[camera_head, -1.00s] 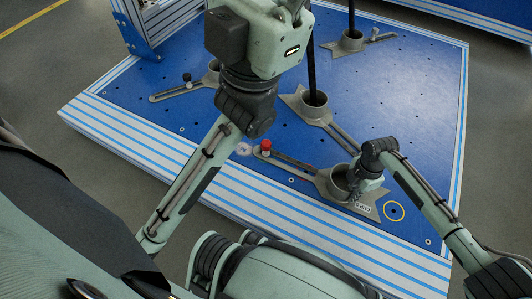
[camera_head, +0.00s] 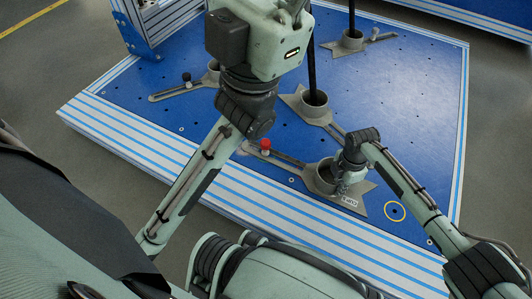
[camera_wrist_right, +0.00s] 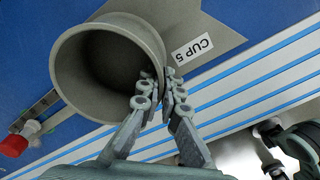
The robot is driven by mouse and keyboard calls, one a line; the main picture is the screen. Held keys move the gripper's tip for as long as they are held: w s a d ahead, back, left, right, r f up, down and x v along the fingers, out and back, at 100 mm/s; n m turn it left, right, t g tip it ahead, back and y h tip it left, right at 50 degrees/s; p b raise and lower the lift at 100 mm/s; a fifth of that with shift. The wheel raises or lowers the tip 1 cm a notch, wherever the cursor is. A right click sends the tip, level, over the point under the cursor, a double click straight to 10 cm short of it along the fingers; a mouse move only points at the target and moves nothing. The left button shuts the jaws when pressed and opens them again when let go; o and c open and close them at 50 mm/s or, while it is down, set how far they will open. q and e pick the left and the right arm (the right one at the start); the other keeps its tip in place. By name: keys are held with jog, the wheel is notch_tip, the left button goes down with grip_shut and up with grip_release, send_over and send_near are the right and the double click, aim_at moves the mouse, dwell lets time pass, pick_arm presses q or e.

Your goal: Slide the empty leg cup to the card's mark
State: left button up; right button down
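The empty leg cup (camera_head: 318,178) is a grey open cup on a slotted plate, with a "CUP 5" label (camera_wrist_right: 192,49). It stands on the blue platform near its front edge, with no leg in it. My right gripper (camera_head: 348,172) is at the cup's right rim. In the right wrist view its fingers (camera_wrist_right: 158,98) are closed across the cup wall, one inside and one outside. A red knob (camera_head: 265,145) sits in the plate's slot, left of the cup. I cannot make out a card. My left gripper does not show.
A yellow ring (camera_head: 395,211) surrounds a hole right of the cup. Another cup (camera_head: 312,104) holding a black leg stands just behind, and a further one (camera_head: 350,40) stands at the back. My left arm crosses the platform's left part. The blue surface (camera_head: 415,120) on the right is clear.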

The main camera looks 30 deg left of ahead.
jog(key=shift+a, duration=1.65)
jog(key=c, duration=1.8)
grip_release()
jog(key=shift+d, duration=0.15)
jog(key=shift+o, duration=0.2)
jog(key=shift+r, duration=0.1)
notch_tip(320, 180, up, 6)
jog(key=p, duration=0.5)
jog(key=shift+d+p, duration=0.1)
jog(key=shift+p, duration=0.3)
jog(key=shift+s, duration=0.1)
